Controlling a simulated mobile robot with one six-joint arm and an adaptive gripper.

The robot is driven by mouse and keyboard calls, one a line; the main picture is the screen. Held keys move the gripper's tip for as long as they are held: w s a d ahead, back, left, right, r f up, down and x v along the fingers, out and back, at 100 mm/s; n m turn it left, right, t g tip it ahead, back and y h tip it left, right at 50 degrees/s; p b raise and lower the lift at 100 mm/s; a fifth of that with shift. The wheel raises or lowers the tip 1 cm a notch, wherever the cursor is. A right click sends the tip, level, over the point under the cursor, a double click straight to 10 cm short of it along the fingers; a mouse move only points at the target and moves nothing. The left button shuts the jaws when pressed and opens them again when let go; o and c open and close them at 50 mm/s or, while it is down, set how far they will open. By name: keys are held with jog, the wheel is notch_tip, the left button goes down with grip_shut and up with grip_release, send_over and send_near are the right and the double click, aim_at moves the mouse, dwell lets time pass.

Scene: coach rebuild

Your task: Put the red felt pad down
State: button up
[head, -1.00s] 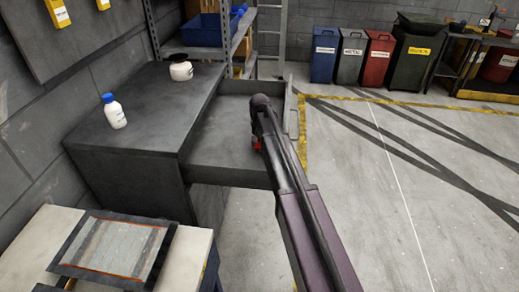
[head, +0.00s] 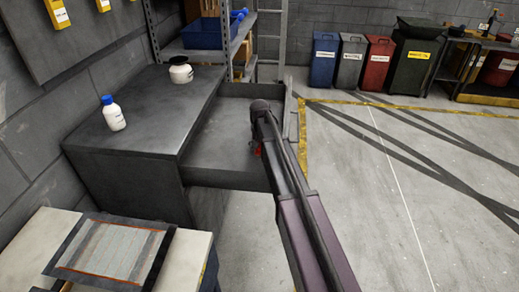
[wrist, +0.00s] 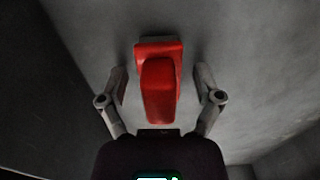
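The red felt pad (wrist: 160,88) shows in the wrist view, between the two fingers of my gripper (wrist: 161,84). The fingers stand apart, with a gap on either side of the red piece, so my gripper is open around it. A narrower red part lies over a wider one, with a grey edge behind. In the head view, only a bit of red (head: 258,151) shows beside my arm, over the open grey drawer (head: 215,143). My arm hides the gripper there. I cannot tell whether the pad touches the drawer floor.
A grey cabinet top (head: 150,115) left of the drawer holds a blue-capped bottle (head: 113,115) and a black-lidded jar (head: 181,72). The drawer's walls surround my gripper. A table with a framed panel (head: 110,250) stands front left. Several bins (head: 350,60) stand at the back.

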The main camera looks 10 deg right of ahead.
jog(key=shift+r, duration=0.2)
notch_tip(320, 180, up, 12)
jog(key=p, duration=1.2)
dwell(0.3)
dwell(0.6)
jog(key=s+r+n+p, duration=0.1)
jog(key=s+r+p, duration=0.1)
jog(key=s, duration=1.2)
jog(key=s+r+n+p, duration=0.2)
jog(key=s, duration=1.3)
jog(key=shift+n, duration=0.3)
jog(key=shift+c, duration=0.2)
